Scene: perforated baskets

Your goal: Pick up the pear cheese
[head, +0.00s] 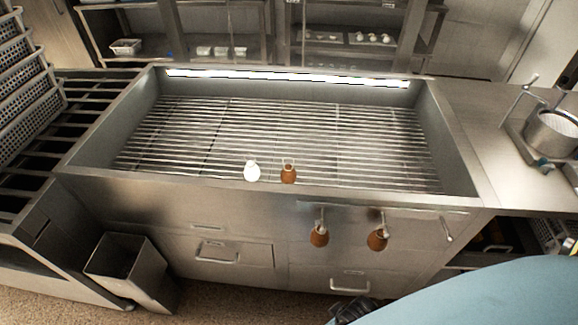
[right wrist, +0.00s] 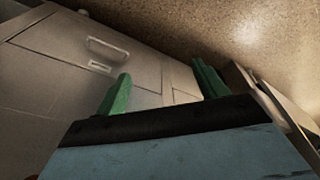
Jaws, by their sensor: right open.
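A white pear-shaped cheese (head: 251,172) stands at the front edge of the grated basin. A brown pear-shaped cheese (head: 288,174) with a loop on top stands just right of it. Two more brown pear-shaped cheeses hang on the front of the counter, one on the left (head: 319,236) and one on the right (head: 377,240). My right gripper (right wrist: 162,68) has green fingers spread apart with nothing between them. It faces the drawer fronts and floor, low and away from the cheeses. My left gripper is not in view.
The steel basin (head: 455,150) has a slatted grate, mostly bare. A metal bin (head: 128,268) stands on the floor at the left. Perforated baskets (head: 25,90) are stacked at far left. A pot (head: 552,132) sits on the right counter. Drawer handles (head: 350,288) protrude below.

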